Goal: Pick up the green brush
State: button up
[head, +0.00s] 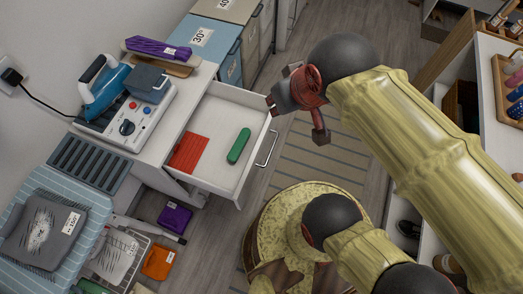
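A green, elongated, rounded object (239,146), which looks like the green brush, lies in the open white drawer (215,117). No bristles can be made out on it. My gripper (296,121) is to the right of the drawer in the picture, beyond its front edge and apart from the green object. Its two fingers are spread, with nothing between them.
A red ribbed item (188,152) lies in the drawer, left of the green object. The drawer front has a metal handle (267,149). A blue iron (106,88) stands above on the counter. A wire basket (118,258) is below.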

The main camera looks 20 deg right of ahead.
aim_at(234, 153)
jog(key=u, duration=2.3)
jog(key=z, duration=2.05)
jog(key=l+u, duration=0.35)
jog(key=k+l+u, duration=0.1)
jog(key=l+u, duration=0.2)
jog(key=l, duration=0.2)
